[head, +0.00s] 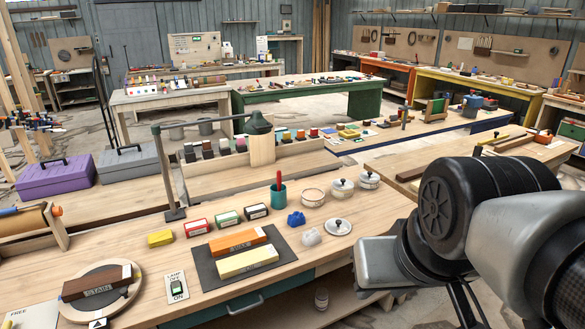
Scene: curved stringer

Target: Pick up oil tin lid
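A round pale lid with a dark knob, which looks like the oil tin lid (339,228), lies flat on the near wooden bench. Behind it is a pale round tin (313,198) with no knobbed lid on it. Two similar tins, a nearer one (342,190) and a farther one (369,181), have dark-knobbed lids on. My arm comes in from the right. Dark thin parts below it, seemingly my gripper (465,302), show at the lower right, right of the lid and apart from it. Its fingertips are cut off or hidden, so its opening cannot be read.
Sharpening stones lie on a dark mat (206,269). A raised wooden shelf (220,177) stands behind. Bare bench top lies right of the lid.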

